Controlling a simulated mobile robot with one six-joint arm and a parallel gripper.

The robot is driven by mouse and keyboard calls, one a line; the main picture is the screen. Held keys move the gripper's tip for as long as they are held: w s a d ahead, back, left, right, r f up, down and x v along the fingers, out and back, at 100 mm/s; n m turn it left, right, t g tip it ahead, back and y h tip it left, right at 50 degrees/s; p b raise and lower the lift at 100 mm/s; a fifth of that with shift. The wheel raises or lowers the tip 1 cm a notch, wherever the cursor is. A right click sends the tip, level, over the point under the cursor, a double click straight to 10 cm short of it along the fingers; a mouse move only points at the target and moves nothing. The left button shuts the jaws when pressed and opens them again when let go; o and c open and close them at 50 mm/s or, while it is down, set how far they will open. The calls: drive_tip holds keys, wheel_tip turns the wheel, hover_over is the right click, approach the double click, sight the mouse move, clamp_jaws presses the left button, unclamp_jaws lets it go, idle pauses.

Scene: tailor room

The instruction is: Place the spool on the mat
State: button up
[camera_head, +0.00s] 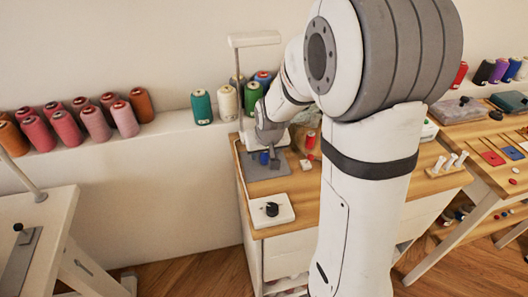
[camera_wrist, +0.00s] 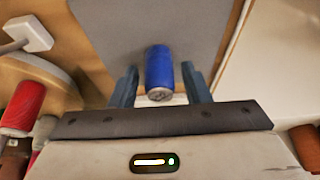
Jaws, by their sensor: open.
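A blue spool (camera_wrist: 159,72) sits between the two fingers of my gripper (camera_wrist: 160,88) in the wrist view, with a visible gap on each side. In the head view the blue spool (camera_head: 264,158) shows just below my gripper (camera_head: 268,150), at the grey mat (camera_head: 258,174). The grey mat (camera_wrist: 205,25) lies behind the spool in the wrist view, and the spool appears to stand on it. My gripper is open. The spool's far end and exact contact with the mat are hard to make out.
A red spool (camera_head: 310,140) stands right of the mat; a white device with a black knob (camera_head: 272,209) is in front. Several spools, including a green one (camera_head: 202,107), stand on the ledge behind. My arm hides part of the wooden table (camera_head: 290,184).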

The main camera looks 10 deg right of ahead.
drive_tip(key=p+v, duration=0.1)
drive_tip(key=v, duration=1)
drive_tip(key=s+g, duration=0.2)
drive_tip(key=s, duration=1.5)
drive_tip(key=shift+s+r, duration=0.25)
drive_tip(key=shift+r, duration=0.1)
drive_tip(key=w+p+v, duration=0.1)
drive_tip(key=p+v, duration=0.6)
drive_tip(key=shift+r+p, duration=0.3)
drive_tip(key=shift+r, duration=0.2)
drive_tip(key=shift+o, duration=0.3)
